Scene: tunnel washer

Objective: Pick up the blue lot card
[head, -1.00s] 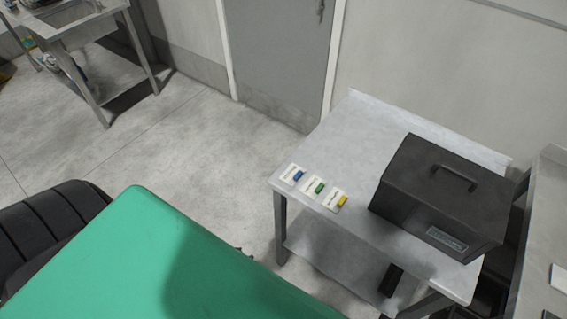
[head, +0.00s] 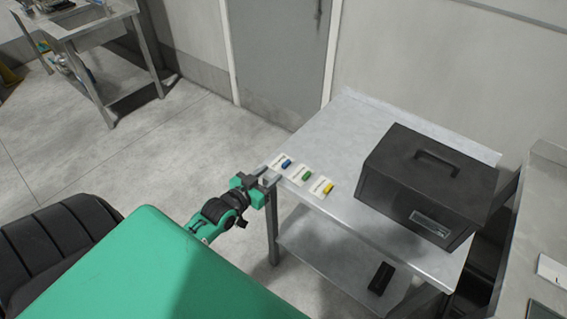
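The blue lot card (head: 282,163) is a small white card with a blue tab. It lies at the left front corner of the metal table, first in a row with a green-tabbed card (head: 301,175) and a yellow-tabbed card (head: 322,188). My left gripper (head: 268,175) is at the table's left edge, just left of and below the blue card in the picture. Its two fingers look apart, with nothing seen between them. The card's lower left edge is close to the fingertips; whether they touch is too small to tell. My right gripper is not in view.
A black case with a handle (head: 425,190) stands on the right part of the metal table (head: 345,130). A lower shelf (head: 325,248) holds a small dark object (head: 380,278). Another counter (head: 535,215) is at the far right. The tabletop behind the cards is clear.

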